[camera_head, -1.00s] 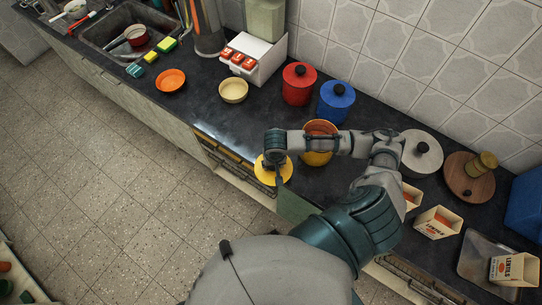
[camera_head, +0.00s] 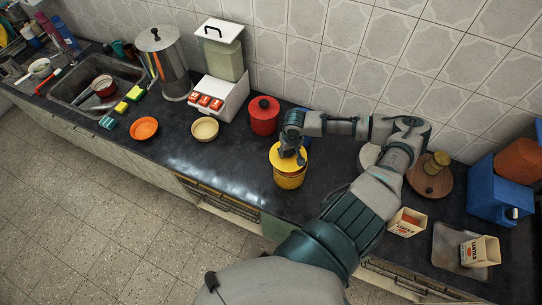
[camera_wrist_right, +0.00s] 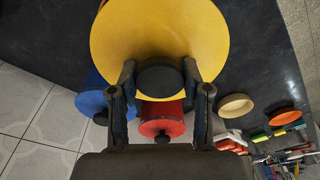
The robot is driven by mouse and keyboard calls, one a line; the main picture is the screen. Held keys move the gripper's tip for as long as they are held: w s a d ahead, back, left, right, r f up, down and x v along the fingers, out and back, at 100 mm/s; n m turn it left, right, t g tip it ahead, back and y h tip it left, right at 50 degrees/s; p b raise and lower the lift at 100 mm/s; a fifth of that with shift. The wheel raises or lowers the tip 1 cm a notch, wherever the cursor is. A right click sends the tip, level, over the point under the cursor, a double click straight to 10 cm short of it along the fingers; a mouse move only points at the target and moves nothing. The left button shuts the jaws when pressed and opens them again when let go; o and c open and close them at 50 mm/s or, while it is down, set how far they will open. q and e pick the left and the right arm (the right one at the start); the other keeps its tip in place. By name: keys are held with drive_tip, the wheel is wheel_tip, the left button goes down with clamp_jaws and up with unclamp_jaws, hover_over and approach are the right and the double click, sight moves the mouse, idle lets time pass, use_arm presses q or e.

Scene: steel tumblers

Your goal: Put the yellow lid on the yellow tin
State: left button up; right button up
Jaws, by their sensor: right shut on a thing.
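My right gripper (camera_head: 291,158) is shut on the black knob (camera_wrist_right: 160,80) of the yellow lid (camera_head: 276,158). The lid's broad yellow face (camera_wrist_right: 160,30) fills the top of the right wrist view. In the head view the lid is over the yellow tin (camera_head: 290,182), which stands upright on the dark counter. The lid covers the tin's mouth from this angle. I cannot tell whether it touches the rim or hangs just above it. The tin is hidden in the wrist view. My left gripper is not in view.
A red lidded tin (camera_head: 264,116) stands just behind and left of the yellow one. A blue lidded tin (camera_wrist_right: 91,104) is mostly hidden behind my gripper in the head view. A cream bowl (camera_head: 205,129) is to the left. The counter in front is clear.

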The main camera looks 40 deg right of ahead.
sight(291, 155)
drive_tip(key=shift+s+d+r, duration=0.25)
drive_tip(key=shift+d+r, duration=0.45)
drive_tip(key=shift+d, duration=0.05)
drive_tip(key=shift+f, duration=0.1)
drive_tip(key=shift+f+b, duration=0.85)
drive_tip(key=shift+f, duration=1.7)
drive_tip(key=shift+a+p, duration=0.1)
drive_tip(key=shift+p, duration=0.55)
